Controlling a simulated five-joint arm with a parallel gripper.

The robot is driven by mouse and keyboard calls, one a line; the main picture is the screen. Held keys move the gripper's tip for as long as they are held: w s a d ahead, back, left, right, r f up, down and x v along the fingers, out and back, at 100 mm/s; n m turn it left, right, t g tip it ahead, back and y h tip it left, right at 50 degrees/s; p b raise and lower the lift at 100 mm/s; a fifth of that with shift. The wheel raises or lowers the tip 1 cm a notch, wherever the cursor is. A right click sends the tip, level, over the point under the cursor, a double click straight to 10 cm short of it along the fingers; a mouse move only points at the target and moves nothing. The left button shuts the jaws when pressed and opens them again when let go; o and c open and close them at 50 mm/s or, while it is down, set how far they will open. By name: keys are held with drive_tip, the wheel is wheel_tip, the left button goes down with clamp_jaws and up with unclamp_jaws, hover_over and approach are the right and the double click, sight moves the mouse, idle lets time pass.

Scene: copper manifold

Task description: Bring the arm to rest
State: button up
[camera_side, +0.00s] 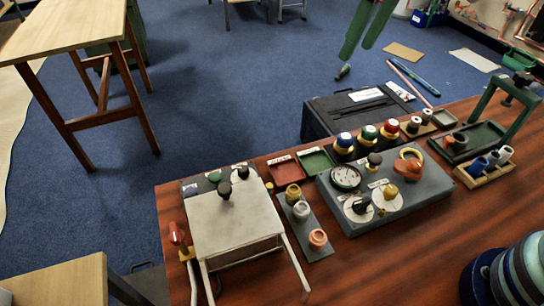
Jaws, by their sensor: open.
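My gripper (356,54) shows at the top edge as two long dark green fingers that point down and slightly left. The fingers are apart with nothing between them. In the picture they appear over the blue floor, clear of the workbench (440,246) and its objects. The rest of the arm above the fingers is out of the frame.
The bench carries a pale box (235,222), a grey gauge panel (430,190), a slate strip with several fittings (287,222), red (281,168) and green (314,161) trays and a green arch (490,95). A black case (318,122) stands behind.

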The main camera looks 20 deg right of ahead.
drive_tip(key=s+d+f+m+t, duration=0.1)
drive_tip(key=s+d, duration=0.3)
drive_tip(key=d, duration=0.4)
drive_tip(key=s+d+f+m+t+h, duration=0.1)
drive_tip(key=s+d+f+m, duration=0.2)
drive_tip(key=d, duration=0.5)
drive_tip(key=shift+s+f+t, duration=0.4)
drive_tip(key=shift+s+f, duration=0.1)
drive_tip(key=shift+s, duration=0.8)
